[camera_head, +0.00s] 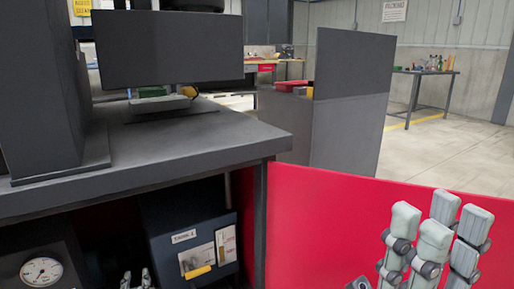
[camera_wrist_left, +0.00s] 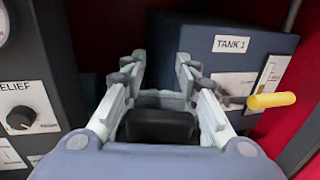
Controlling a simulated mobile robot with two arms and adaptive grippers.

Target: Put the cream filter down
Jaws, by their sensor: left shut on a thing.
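In the head view only the tips of the left gripper (camera_head: 136,280) show at the bottom edge, under the bench. My right gripper (camera_head: 436,232) is at the lower right, fingers up, open and empty, before a red panel.
A panel with a RELIEF knob (camera_wrist_left: 20,118) is close on the left. The red panel (camera_head: 330,215) stands right of the bench leg.

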